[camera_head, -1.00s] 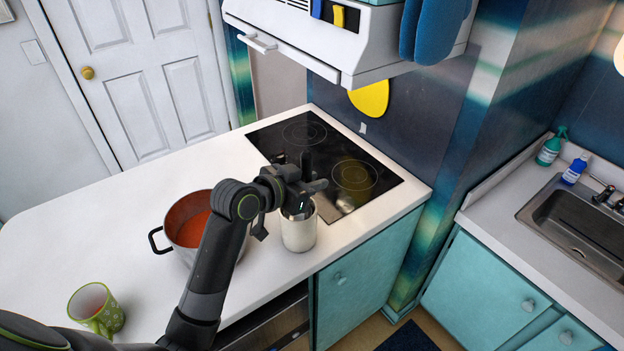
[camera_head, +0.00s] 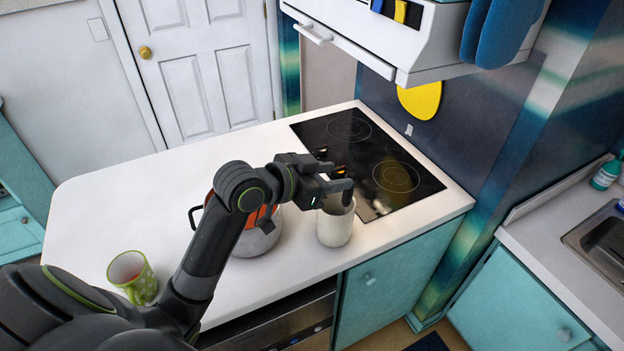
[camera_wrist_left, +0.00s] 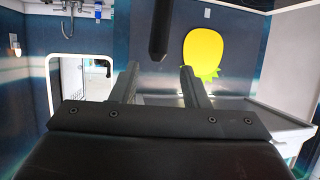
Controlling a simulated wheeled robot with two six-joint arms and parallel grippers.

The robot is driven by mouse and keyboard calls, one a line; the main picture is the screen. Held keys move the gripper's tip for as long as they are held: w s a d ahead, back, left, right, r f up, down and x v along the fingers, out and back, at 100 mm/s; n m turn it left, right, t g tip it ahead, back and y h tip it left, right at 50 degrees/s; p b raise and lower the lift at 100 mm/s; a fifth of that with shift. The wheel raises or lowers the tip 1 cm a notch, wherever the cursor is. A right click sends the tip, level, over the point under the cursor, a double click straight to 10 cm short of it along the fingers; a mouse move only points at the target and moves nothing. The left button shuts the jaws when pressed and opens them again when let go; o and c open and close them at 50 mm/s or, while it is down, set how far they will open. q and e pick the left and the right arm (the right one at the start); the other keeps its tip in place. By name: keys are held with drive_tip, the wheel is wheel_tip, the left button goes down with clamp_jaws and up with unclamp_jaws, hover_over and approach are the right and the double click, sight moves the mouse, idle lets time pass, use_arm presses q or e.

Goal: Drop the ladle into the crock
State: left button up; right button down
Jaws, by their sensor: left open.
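The white crock (camera_head: 334,228) stands upright on the counter near its front edge, beside the cooktop. The ladle's dark handle (camera_head: 347,194) shows at the crock's mouth; its bowl is hidden, apparently inside. My left gripper (camera_head: 337,178) is just above the crock's rim, open. In the left wrist view, the handle end (camera_wrist_left: 158,35) shows as a dark rod ahead of the two spread fingers (camera_wrist_left: 157,78), with clear gaps on both sides.
A steel pot (camera_head: 262,240) with orange-red contents stands left of the crock, partly behind my arm. A green patterned mug (camera_head: 134,278) is at the counter's front left. The black cooktop (camera_head: 420,190) lies behind the crock. The range hood (camera_head: 375,40) overhangs it.

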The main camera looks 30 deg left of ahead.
use_arm(q)
drive_tip(key=shift+v, duration=2.65)
